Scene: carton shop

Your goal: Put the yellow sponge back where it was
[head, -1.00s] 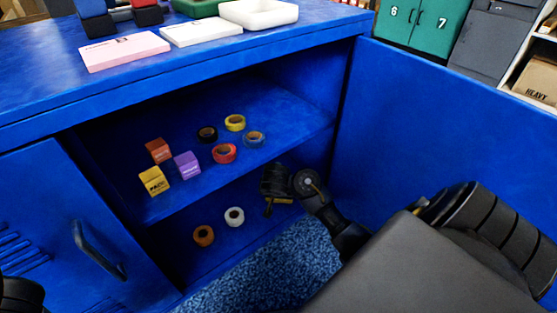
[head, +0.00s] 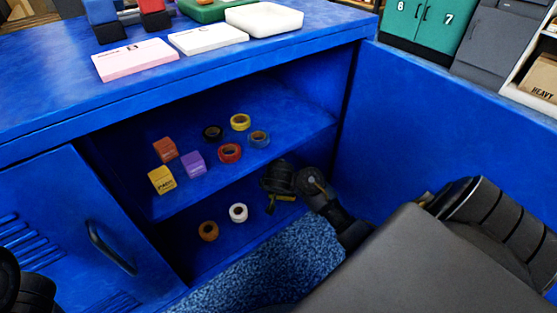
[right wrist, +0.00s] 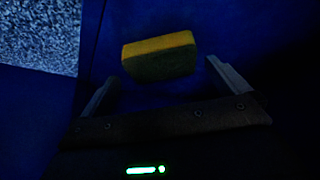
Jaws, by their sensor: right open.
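The yellow sponge (right wrist: 158,52) shows in the right wrist view, with a bright yellow strip along the top and a dark greenish face. It lies just beyond and between the fingertips of my right gripper (right wrist: 163,74), apart from both fingers. My right gripper is open and empty. In the head view my right gripper (head: 272,203) reaches into the lower level of the blue cabinet (head: 75,110), right of the tape rolls. The sponge is not clearly visible there. Only a dark part of my left arm shows at the left edge; its gripper is out of view.
The upper shelf (head: 290,125) holds small boxes and several tape rolls. A brown roll (head: 208,231) and a white roll (head: 238,213) lie on the lower level. Trays and pads are on top.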

